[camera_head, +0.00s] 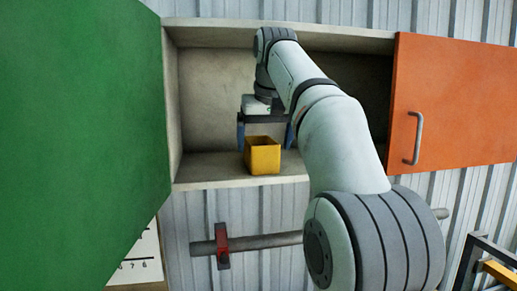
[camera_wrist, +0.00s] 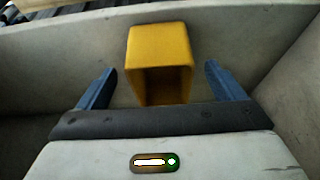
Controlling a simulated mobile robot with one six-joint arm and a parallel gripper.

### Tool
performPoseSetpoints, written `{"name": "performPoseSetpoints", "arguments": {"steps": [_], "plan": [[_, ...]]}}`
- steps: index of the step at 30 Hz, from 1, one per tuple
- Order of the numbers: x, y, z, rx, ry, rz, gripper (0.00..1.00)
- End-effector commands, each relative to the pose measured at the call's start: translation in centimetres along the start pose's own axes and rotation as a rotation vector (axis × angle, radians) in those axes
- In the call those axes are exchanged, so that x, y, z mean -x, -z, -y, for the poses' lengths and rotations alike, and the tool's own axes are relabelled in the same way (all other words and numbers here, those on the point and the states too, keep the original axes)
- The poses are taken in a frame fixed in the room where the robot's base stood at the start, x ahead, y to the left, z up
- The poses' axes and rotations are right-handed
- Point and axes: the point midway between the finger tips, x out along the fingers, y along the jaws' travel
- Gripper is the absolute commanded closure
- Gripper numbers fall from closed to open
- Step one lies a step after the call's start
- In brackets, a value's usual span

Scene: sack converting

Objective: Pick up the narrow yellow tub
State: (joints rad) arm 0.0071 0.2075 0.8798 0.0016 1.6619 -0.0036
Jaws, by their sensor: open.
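The yellow tub (camera_head: 263,160) stands upright on the bottom shelf of a wall cabinet (camera_head: 235,182), near the shelf's front edge. In the wrist view the tub (camera_wrist: 159,45) lies ahead between my two blue fingers, with its open top partly showing. My gripper (camera_head: 265,143) is open above the tub, pointing down, with one finger on each side. In the wrist view my gripper (camera_wrist: 160,80) shows a gap between each finger and the tub. Nothing is held. The tub's inside is mostly in shadow.
A green door (camera_head: 80,130) stands open at the cabinet's left, and an orange door (camera_head: 455,100) with a grey handle is at its right. The shelf is bare left of the tub. A pipe (camera_head: 265,242) with a red clamp runs along the wall below.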

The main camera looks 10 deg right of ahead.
Motion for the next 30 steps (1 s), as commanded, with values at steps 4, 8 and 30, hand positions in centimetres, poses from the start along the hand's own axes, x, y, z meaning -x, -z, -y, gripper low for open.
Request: {"name": "performPoseSetpoints", "arguments": {"steps": [4, 8, 30], "plan": [[-0.4, 1.5, 0.0, 0.0, 0.0, 0.0, 0.11], [-0.8, 2.1, 0.0, 0.001, 0.0, 0.001, 0.11], [-6.1, 2.6, 0.1, 0.002, 0.001, 0.0, 0.14]]}}
